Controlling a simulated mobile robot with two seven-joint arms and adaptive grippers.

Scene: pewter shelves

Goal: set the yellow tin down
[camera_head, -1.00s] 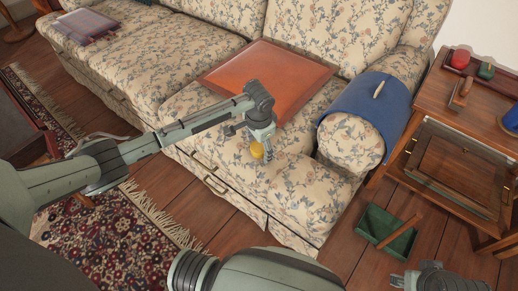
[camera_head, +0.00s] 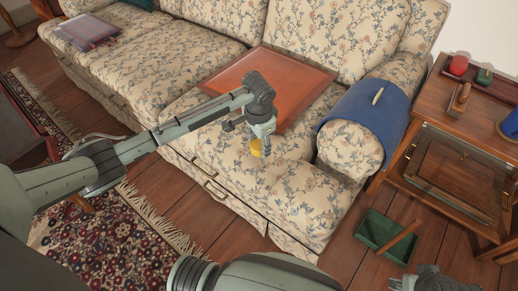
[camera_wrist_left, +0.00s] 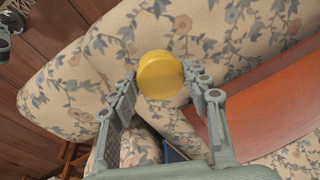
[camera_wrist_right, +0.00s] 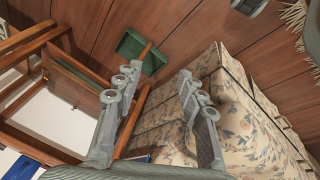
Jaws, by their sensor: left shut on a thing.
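The yellow tin (camera_head: 256,147) is small and round. My left gripper (camera_head: 258,140) is shut on it, pointing down over the front part of the floral sofa seat (camera_head: 205,145). In the left wrist view the yellow tin (camera_wrist_left: 160,75) sits between the two fingertips. Whether its underside touches the cushion cannot be told. My right gripper (camera_wrist_right: 158,88) is open and empty in the right wrist view, facing the floor and the sofa's side. It shows only partly at the bottom right of the head view.
An orange-brown board (camera_head: 268,85) lies on the seat behind the tin. A blue cloth (camera_head: 365,110) covers the sofa's arm. A green tray (camera_head: 386,236) stands on the floor. A wooden side table (camera_head: 425,110) is at right. Bare seat lies left of the gripper.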

